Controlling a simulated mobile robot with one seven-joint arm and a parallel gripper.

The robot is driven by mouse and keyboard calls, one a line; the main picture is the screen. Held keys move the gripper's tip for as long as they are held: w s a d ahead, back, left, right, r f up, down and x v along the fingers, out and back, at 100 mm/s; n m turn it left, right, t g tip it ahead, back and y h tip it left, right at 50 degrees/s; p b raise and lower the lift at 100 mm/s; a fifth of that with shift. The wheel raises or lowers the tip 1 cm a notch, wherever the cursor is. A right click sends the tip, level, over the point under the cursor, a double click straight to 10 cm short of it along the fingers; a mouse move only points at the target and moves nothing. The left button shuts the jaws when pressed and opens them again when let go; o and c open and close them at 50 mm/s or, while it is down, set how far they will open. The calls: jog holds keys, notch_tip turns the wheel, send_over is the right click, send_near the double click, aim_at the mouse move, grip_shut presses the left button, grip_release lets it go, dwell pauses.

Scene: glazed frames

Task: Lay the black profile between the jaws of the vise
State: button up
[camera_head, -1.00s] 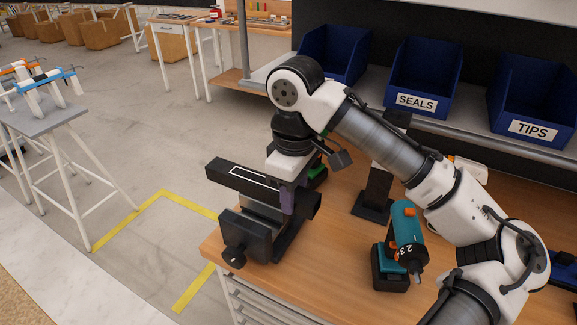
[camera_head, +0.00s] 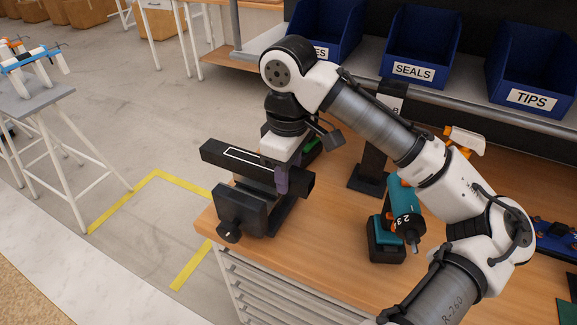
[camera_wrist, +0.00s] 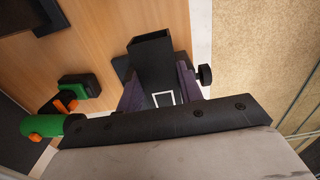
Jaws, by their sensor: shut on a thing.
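The black profile (camera_head: 216,154) is a long hollow bar with a white outline on its upper face. My gripper (camera_head: 282,180) is shut on it, with purple fingers on both sides. The dark vise (camera_head: 241,212) stands at the bench's front left corner, its knob towards the front. The profile lies crosswise over the vise, behind its front jaw. I cannot tell whether it rests on the vise or hangs just above. In the wrist view, the profile's open end (camera_wrist: 152,50) shows beyond my fingers (camera_wrist: 157,82); the palm hides much of the vise.
A teal power drill (camera_head: 395,215) stands right of the vise, and a dark stand (camera_head: 372,160) is behind it. Blue bins (camera_head: 421,50) line the back shelf. Bare bench (camera_head: 325,240) lies in front of the drill.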

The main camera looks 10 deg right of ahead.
jog(key=shift+f+b, duration=0.65)
jog(key=shift+f, duration=0.8)
jog(key=shift+p, duration=1.05)
dwell(0.4)
jog(key=shift+f+b, duration=1.05)
jog(key=shift+f, duration=0.85)
